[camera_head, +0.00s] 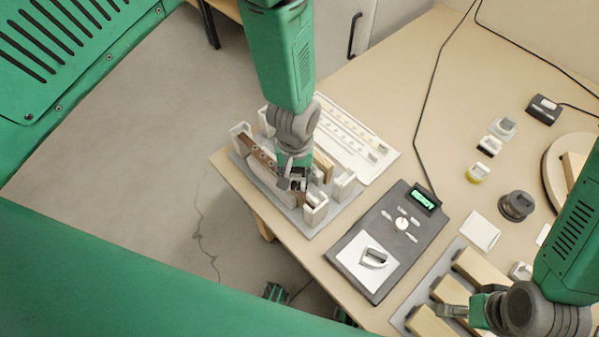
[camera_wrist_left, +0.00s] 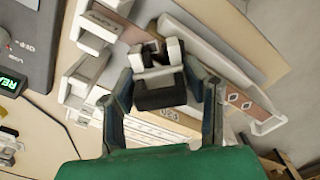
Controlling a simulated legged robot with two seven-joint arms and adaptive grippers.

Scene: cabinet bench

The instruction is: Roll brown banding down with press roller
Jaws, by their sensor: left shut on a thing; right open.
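The brown banding (camera_head: 262,157) lies along the top edge of a pale board clamped in a grey fixture (camera_head: 307,232) at the bench's left corner. In the left wrist view the banding (camera_wrist_left: 240,101) shows diamond marks and lies partly behind the roller. My left gripper (camera_head: 296,179) is shut on the press roller (camera_wrist_left: 160,88), a black and white piece, over the banding. I cannot tell if the roller touches it. My right gripper (camera_head: 470,308) is open and empty at the lower right, above wooden blocks.
Small pots (camera_head: 478,173) and a dark spool (camera_head: 516,206) stand farther right. The back middle of the bench is clear, except for a cable.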

